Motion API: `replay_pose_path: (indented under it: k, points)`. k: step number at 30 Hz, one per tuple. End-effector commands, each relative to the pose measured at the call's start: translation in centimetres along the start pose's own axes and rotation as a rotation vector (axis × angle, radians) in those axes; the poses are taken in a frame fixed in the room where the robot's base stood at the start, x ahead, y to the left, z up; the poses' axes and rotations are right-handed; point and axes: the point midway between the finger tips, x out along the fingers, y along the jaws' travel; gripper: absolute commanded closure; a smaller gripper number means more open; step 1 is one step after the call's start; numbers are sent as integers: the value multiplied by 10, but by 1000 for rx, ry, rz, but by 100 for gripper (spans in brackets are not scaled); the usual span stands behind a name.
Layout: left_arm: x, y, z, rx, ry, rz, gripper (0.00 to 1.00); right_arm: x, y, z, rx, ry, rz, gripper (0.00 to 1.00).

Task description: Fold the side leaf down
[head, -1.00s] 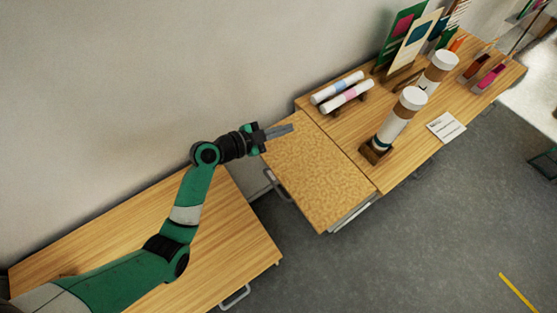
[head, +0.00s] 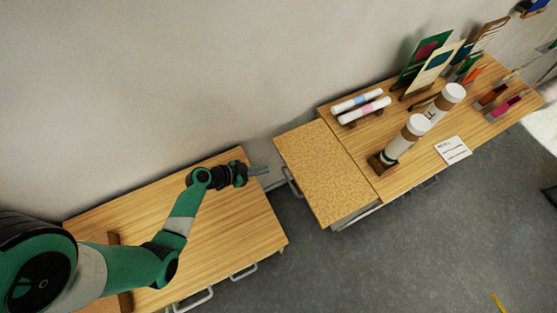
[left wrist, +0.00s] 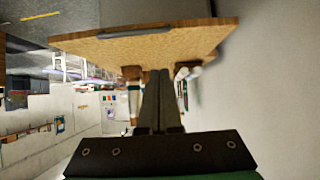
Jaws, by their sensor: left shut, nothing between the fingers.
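The side leaf (head: 322,176) is a speckled tan board on the left end of the far wooden table (head: 378,155). It stands out level with the tabletop in the head view. A grey handle (head: 292,182) shows at its left edge. My left gripper (head: 262,170) is shut and empty, just left of the leaf and apart from it. In the left wrist view the shut fingers (left wrist: 160,100) point toward the leaf (left wrist: 150,43), which spans the upper part of the picture. My right gripper is not in view.
A nearer wooden table (head: 225,215) lies under my left arm, with a gap of floor before the leaf. The far table holds white rolls (head: 358,105), two capped cylinders (head: 408,140), upright cards (head: 430,70) and a paper (head: 453,150). The leaf's top is bare.

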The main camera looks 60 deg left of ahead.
Motion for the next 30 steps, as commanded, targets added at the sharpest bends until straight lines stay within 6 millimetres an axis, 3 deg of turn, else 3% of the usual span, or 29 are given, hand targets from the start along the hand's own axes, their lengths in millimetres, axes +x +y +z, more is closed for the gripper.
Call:
replay_pose_path:
  k: [1,11,18,30]
  points:
    - [15,0,9,6,2,2,100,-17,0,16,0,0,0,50]
    - [74,1,5,4,2,3,100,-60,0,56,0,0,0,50]
    - [93,0,25,-1,-1,1,100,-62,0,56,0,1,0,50]
    - [96,0,28,0,1,-1,100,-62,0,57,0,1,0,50]
